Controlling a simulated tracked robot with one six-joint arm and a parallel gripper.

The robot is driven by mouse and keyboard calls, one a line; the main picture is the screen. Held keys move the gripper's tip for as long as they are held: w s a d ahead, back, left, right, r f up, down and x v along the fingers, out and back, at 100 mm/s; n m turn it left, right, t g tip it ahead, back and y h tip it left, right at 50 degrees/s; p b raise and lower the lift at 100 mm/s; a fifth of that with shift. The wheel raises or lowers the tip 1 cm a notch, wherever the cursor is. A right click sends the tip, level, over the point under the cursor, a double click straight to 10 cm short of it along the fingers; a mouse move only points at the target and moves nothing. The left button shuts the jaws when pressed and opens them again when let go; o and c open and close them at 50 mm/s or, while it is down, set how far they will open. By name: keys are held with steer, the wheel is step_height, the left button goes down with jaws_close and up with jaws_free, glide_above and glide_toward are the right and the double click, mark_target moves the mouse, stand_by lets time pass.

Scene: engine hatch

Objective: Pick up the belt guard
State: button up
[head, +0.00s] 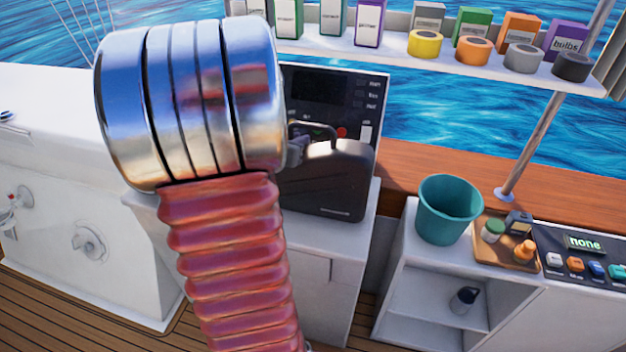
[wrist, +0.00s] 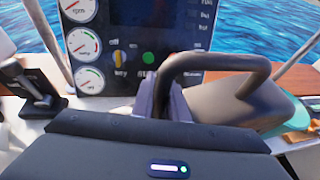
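The belt guard (head: 335,182) is a dark grey box-like cover with a dark loop handle on top. It stands in front of the control panel in the head view, its left part hidden by my arm. In the wrist view its body (wrist: 235,105) shows behind the handle (wrist: 215,62), reaching to the right. My gripper (wrist: 162,98) is at the left end of the handle, with its fingers close against both sides of it. In the head view only a small part of my gripper (head: 296,152) shows beside the guard.
A control panel (head: 325,95) with gauges and buttons stands behind the guard. To the right are a teal bucket (head: 449,210), a wooden tray (head: 490,252) with small items, and an open cabinet. A shelf (head: 400,50) of boxes and tape rolls hangs above. A lever (wrist: 38,90) stands left.

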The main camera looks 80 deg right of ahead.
jaws_close()
steer(key=shift+r, duration=0.1)
stand_by(1.0)
steer(key=shift+r, duration=0.1)
step_height(320, 180, up, 10)
stand_by(0.8)
stand_by(0.5)
